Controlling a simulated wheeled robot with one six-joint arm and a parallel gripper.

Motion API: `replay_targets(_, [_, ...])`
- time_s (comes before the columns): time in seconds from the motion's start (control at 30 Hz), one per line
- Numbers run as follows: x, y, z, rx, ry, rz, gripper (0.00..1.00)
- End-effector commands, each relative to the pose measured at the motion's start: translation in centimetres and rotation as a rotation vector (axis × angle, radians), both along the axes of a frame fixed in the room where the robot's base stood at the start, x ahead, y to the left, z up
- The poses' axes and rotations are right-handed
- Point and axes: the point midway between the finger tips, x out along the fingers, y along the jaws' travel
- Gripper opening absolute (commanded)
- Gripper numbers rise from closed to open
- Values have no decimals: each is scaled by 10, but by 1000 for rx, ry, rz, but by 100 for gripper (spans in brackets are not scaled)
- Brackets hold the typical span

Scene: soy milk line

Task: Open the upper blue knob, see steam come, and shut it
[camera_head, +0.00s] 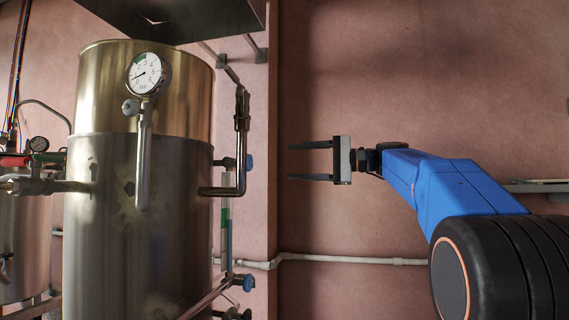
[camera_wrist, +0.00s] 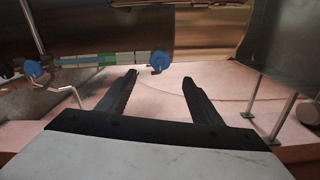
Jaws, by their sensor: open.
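The upper blue knob (camera_head: 249,162) is on the right side of the large metal tank, at the top of the sight glass (camera_head: 226,235). In the wrist view, the upper knob (camera_wrist: 160,61) shows just beyond the space between my fingertips. My gripper (camera_head: 290,162) is open and empty, to the right of the knob and at about its height, with a clear gap between them. The fingers (camera_wrist: 160,77) point toward the knob. A lower blue knob (camera_head: 248,283) is at the bottom of the sight glass. No steam shows.
The tank (camera_head: 100,235) carries a round dial gauge (camera_head: 147,74). A bent metal pipe (camera_head: 241,150) runs down close to the upper knob and turns in to the tank below it. A pale pipe (camera_head: 330,258) runs along the pink wall. The space around my gripper is free.

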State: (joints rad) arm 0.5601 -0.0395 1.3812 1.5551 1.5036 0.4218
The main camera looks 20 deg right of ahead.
Motion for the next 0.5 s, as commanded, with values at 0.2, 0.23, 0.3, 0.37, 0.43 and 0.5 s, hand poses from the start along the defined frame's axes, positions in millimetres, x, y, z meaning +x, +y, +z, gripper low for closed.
replay_targets(0.2, [-10, -14, 0, 0, 0, -1, 59])
replay_targets(0.23, [-10, -15, 0, 0, 0, -1, 59])
replay_targets(0.3, [-11, -16, 0, -1, 1, -1, 59])
replay_targets(0.37, [-12, -16, 0, -1, 1, 0, 59])
replay_targets(0.43, [-12, -16, 0, -1, 1, 0, 59])
replay_targets(0.5, [-12, -16, 0, -1, 1, 0, 59])
